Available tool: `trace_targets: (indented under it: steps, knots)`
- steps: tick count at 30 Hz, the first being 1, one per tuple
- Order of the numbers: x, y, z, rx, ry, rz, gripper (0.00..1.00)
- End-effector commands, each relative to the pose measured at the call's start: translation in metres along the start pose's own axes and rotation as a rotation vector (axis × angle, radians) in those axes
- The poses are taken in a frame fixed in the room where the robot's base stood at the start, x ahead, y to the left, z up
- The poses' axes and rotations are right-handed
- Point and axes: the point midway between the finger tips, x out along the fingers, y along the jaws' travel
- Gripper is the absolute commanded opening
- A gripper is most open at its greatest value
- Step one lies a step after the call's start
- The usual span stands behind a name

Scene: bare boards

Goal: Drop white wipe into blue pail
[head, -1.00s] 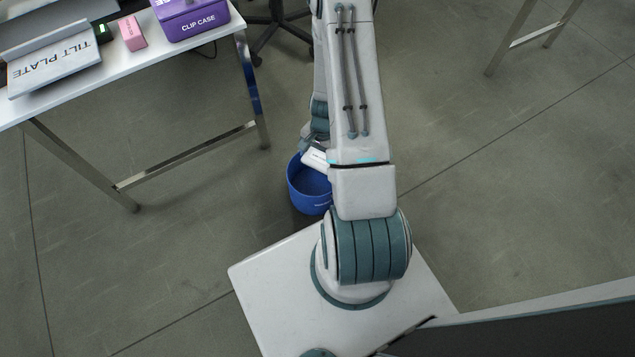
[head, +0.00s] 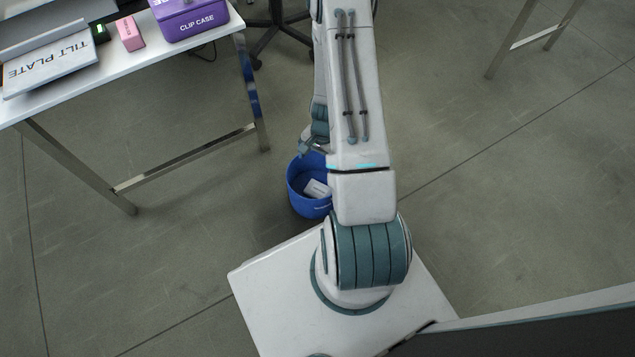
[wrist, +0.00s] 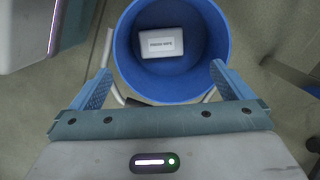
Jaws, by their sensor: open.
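The blue pail (head: 293,187) stands on the floor just in front of my base in the head view; its rim and inner wall (wrist: 216,50) fill the upper middle of the wrist view. The white wipe (head: 317,188), a small white block with dark lettering, lies inside the pail; in the wrist view it rests on the bottom (wrist: 162,43). My gripper (wrist: 160,78) is open and empty above the near side of the pail, its blue fingers spread apart. In the head view my arm hides most of the gripper and the pail's right side.
A white table (head: 130,65) at the upper left holds a tilt plate (head: 50,66), a pink block (head: 130,33) and a purple clip case (head: 190,20). A chair base (head: 275,30) stands behind the pail.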

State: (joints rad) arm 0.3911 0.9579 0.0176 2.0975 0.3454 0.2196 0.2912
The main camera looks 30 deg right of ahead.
Motion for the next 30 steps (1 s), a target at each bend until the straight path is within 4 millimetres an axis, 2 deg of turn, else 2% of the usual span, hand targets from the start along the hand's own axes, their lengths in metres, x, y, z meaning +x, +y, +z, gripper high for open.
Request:
trace_targets:
  steps: [1, 6, 12, 15, 21, 30]
  knots:
    - [-0.016, 0.0, 0.0, 0.0, 0.003, -0.001, 1.0]
    - [-0.057, -0.001, 0.0, -0.001, 0.004, -0.003, 1.0]
    - [-0.097, -0.001, 0.0, -0.001, 0.002, -0.002, 1.0]
    - [-0.11, -0.001, 0.001, -0.001, 0.001, -0.001, 1.0]
    - [-0.121, 0.0, 0.0, 0.0, -0.001, 0.0, 1.0]
    - [-0.121, 0.0, 0.0, 0.0, -0.001, 0.0, 1.0]
